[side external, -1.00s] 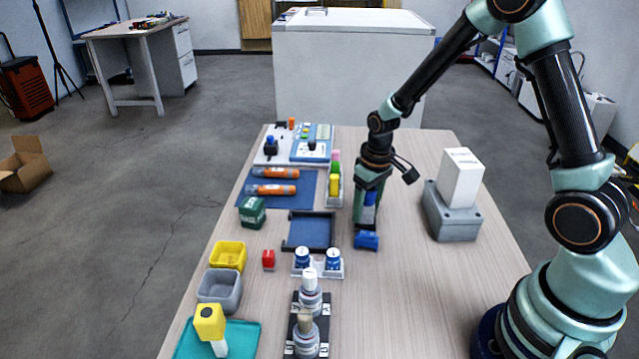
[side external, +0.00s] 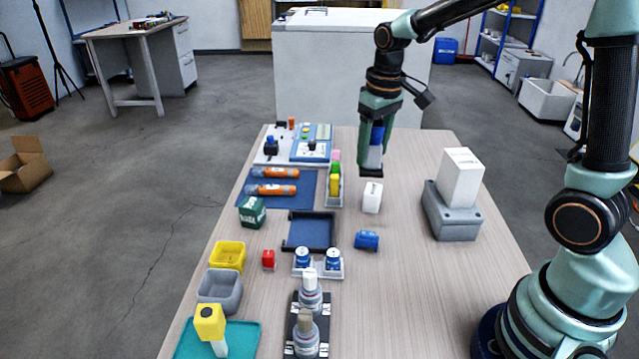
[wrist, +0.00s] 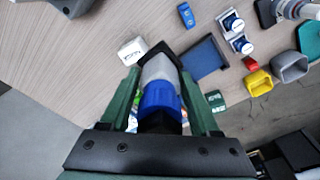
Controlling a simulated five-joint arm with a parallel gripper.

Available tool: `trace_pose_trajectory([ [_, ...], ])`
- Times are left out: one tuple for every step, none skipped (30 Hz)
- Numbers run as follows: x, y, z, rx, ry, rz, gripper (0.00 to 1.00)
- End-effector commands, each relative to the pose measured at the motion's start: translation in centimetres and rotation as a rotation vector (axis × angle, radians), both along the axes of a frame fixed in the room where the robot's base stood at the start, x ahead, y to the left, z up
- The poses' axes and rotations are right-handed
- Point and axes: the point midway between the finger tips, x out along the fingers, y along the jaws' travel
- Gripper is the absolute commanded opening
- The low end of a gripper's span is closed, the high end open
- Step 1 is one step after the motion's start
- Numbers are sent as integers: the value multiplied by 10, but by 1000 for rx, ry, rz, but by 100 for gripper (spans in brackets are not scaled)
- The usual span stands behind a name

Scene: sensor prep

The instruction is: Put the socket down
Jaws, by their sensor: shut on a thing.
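My gripper (side external: 374,160) is shut on the socket (side external: 374,150), a grey cylinder with a blue band and a flat black end. The black end points down, and the socket appears to hang above the table, over its right-centre part. In the wrist view, the socket (wrist: 160,85) sits between my green fingers, with my gripper (wrist: 160,78) closed on its sides. The table (side external: 425,275) is pale wood. The exact gap under the socket is hard to tell.
A white block (side external: 372,197) and a blue block (side external: 367,240) stand nearby. A dark blue tray (side external: 311,231) lies to the left. A grey box (side external: 452,218) with a white box (side external: 461,178) on it stands right. Bare table lies between the blue block and grey box.

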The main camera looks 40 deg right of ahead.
Motion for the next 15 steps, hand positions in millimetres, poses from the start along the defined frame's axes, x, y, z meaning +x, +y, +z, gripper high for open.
trace_pose_trajectory([
  [2,0,13,-1,-7,0,0],
  [1,0,18,-1,-5,0,0],
  [1,0,25,-1,-6,0,0],
  [1,0,29,-1,-5,0,0],
  [1,0,33,0,-3,0,0],
  [1,0,38,0,-4,0,0],
  [1,0,40,0,-3,0,0],
  [1,0,43,0,-2,0,0],
  [2,-1,46,0,-2,-2,0],
  [3,-2,48,-1,-2,-4,0],
  [5,-3,50,0,-1,-8,0],
  [8,-6,52,0,-1,-14,0],
  [11,-8,54,0,-1,-20,0],
  [15,-11,56,1,-1,-27,0],
  [21,-15,58,1,0,-38,0],
])
